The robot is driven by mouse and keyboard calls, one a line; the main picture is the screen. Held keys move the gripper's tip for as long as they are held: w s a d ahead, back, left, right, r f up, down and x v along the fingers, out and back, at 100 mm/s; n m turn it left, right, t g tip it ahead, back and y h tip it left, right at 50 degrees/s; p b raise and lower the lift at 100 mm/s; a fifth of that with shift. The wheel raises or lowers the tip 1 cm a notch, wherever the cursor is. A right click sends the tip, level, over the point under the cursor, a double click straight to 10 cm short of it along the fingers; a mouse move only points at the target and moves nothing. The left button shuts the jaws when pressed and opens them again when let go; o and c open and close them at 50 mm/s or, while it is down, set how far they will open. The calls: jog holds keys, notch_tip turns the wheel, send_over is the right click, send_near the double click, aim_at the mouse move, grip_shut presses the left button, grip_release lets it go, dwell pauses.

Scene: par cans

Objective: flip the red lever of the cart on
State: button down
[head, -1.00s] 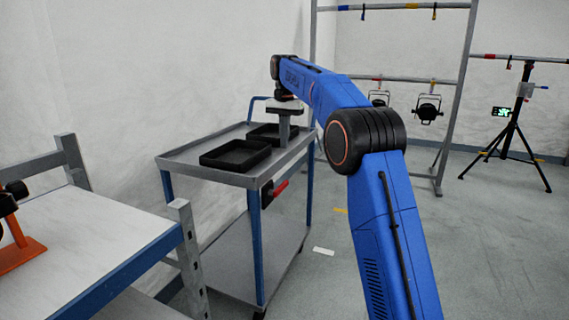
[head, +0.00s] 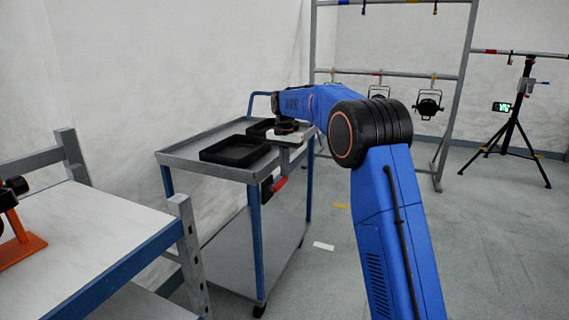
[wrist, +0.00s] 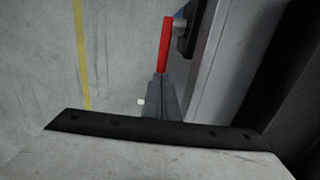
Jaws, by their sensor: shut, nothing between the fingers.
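The red lever (head: 281,184) sits on the side of the grey cart (head: 200,160), below its top edge, on a dark mount. In the wrist view the red lever (wrist: 166,45) runs lengthwise next to its dark mount. My gripper (head: 285,172) points down beside the cart's edge, just above the lever, partly hidden by my arm. In the wrist view my gripper (wrist: 161,76) is shut and empty, its tips meeting the lever's lower end in the picture. I cannot tell whether they touch it.
Two black trays (head: 235,151) lie on the cart top. A workbench (head: 85,235) with an orange stand (head: 18,243) is at left. A lighting rack (head: 462,90) and a tripod (head: 515,125) stand behind. The floor right of the cart is mostly clear.

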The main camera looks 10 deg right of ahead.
jog(key=shift+f, duration=0.15)
dwell(0.4)
jog(key=shift+w+d+f+g+y, duration=0.2)
jog(key=shift+w+f+g+y, duration=0.1)
jog(key=shift+f+g+y, duration=0.25)
jog(key=shift+w+d+f, duration=0.1)
jog(key=shift+f, duration=0.7)
jog(key=shift+w+d+f, duration=0.1)
jog(key=shift+f, duration=0.7)
jog(key=shift+r, duration=0.15)
jog(key=shift+r, duration=0.65)
jog(key=shift+r, duration=0.1)
